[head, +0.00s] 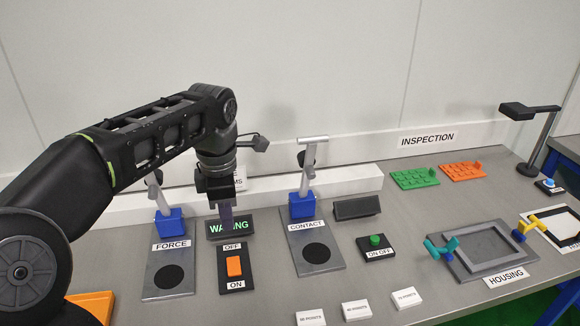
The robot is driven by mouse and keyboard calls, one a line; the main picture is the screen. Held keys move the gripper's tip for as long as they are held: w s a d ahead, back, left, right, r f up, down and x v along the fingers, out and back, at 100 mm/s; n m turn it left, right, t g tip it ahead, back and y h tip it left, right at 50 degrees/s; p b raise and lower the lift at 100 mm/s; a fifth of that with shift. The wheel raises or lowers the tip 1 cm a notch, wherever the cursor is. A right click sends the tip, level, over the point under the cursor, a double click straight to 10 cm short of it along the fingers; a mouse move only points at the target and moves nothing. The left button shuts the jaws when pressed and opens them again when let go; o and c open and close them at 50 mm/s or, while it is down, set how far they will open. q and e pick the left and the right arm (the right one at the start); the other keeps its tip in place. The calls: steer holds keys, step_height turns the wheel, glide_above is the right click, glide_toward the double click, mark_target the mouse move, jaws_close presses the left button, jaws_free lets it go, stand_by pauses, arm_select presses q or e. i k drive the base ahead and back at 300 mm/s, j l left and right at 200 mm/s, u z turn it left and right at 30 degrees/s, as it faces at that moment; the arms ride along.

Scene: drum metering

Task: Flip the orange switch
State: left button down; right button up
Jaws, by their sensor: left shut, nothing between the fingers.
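The orange switch (234,266) sits on a dark plate on the grey bench, between an OFF label above it and an ON label below it. My left arm comes in from the left, and my left gripper (227,222) points down just behind the switch plate. Its fingers are shut and empty, in front of a small display (245,226) with green lettering that they partly cover. A gap shows in the picture between the fingertips and the switch. My right gripper is not in view.
Test stands marked FORCE (166,285) and CONTACT (330,262) flank the switch plate. A green button box (376,247) and a dark blank display (357,207) are to the right. White cards (356,310) lie at the front. The HOUSING fixture (458,262) stands farther right.

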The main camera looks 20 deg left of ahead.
mark_target(234, 267)
steer(key=k, duration=1)
